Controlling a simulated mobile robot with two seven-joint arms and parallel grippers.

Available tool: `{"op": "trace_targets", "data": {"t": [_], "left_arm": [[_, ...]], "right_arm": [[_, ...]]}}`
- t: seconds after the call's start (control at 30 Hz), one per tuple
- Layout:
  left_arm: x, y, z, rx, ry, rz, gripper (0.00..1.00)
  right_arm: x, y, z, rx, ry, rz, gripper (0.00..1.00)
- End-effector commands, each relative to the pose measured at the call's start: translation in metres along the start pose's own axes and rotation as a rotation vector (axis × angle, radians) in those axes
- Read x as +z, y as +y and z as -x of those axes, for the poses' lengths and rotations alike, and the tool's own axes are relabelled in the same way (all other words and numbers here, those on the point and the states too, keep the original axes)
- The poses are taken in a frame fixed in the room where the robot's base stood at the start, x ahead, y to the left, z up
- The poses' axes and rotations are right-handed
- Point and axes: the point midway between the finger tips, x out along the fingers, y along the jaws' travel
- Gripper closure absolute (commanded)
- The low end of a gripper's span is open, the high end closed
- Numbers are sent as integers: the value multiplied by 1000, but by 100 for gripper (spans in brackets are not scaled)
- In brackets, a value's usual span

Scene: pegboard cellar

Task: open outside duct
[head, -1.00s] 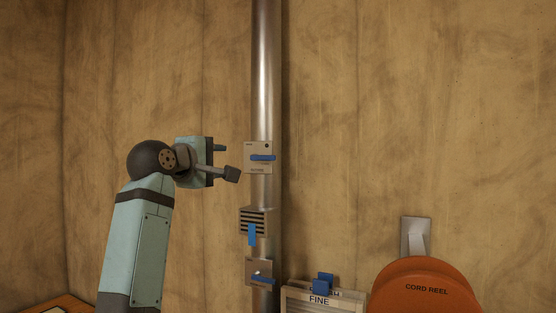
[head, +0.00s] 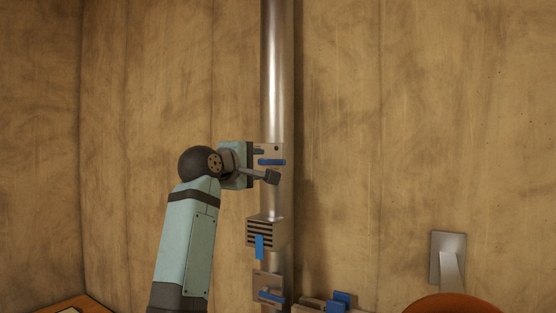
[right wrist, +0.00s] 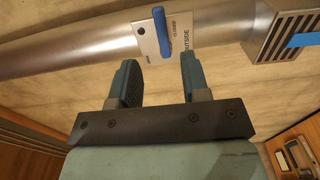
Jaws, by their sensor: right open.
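The outside duct gate is a pale plate (head: 274,148) on the vertical metal pipe (head: 277,75), with a blue lever (head: 272,162) lying across the pipe. In the right wrist view the plate (right wrist: 149,40) reads "OUTSIDE", with smaller text that looks like "CLOSED" beside the blue lever (right wrist: 162,31). My right gripper (head: 266,164) is open and empty, its fingers on either side of the lever's line. In the wrist view the lever is beyond the fingertips (right wrist: 158,65), between them sideways; I cannot tell whether they touch it. My left gripper is out of view.
Below on the pipe are a slatted vent (head: 279,233) with a blue tab (head: 260,247) and another plate with a blue lever (head: 270,295). An orange reel (head: 455,305) hangs at lower right by a metal bracket (head: 447,258). The wall right of the pipe is bare higher up.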

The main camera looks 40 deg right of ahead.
Motion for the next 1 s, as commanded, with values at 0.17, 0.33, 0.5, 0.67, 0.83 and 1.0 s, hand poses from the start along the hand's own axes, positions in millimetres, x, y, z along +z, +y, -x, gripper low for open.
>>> {"op": "trace_targets", "data": {"t": [0.17, 0.33, 0.5, 0.67, 0.83, 1.0], "left_arm": [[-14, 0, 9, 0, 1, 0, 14], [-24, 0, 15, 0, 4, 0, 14], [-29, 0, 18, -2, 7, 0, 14], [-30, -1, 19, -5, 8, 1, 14], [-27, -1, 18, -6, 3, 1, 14], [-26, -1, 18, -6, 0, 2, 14]], "right_arm": [[1, 4, -41, 1, -4, 3, 57], [1, 3, -73, 0, -3, 1, 57], [0, 2, -93, 0, -1, 1, 57], [0, 0, -101, -1, 0, 0, 57], [0, 0, -101, -1, 1, 0, 57], [0, 0, -101, -1, 0, 0, 78]]}}
